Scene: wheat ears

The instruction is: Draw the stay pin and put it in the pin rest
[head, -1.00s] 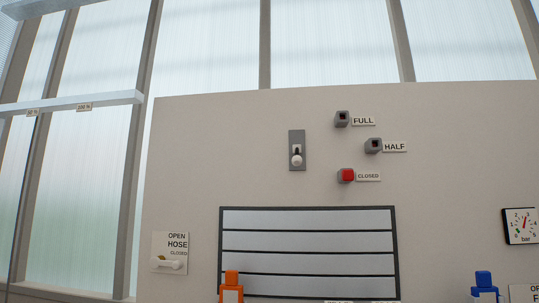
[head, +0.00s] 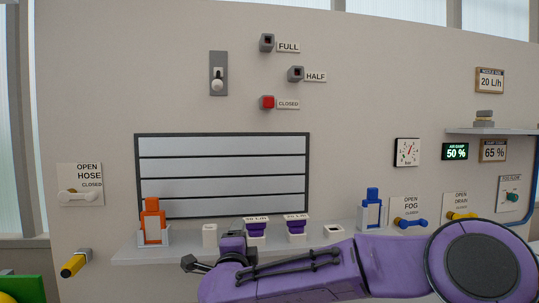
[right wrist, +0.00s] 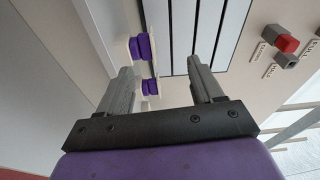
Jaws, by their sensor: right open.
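A red square pin head (head: 268,102), which I take for the stay pin, sits in the grey socket beside the CLOSED label. The FULL socket (head: 267,43) and HALF socket (head: 295,74) show dark, empty openings. The red head also shows in the right wrist view (right wrist: 287,43), at the upper right. My right gripper (head: 192,264) is low in front of the shelf, well below the pin. In the right wrist view its two fingers (right wrist: 163,72) are apart with nothing between them. A white block with a dark opening (head: 333,232) on the shelf may be the pin rest; I cannot be sure. My left gripper is out of view.
A louvre (head: 222,175) and a lever plate (head: 218,74) are on the wall. The shelf (head: 150,255) carries an orange bottle (head: 152,222), purple-topped nozzles (head: 256,229) and a blue bottle (head: 372,211). The wall around the sockets is clear.

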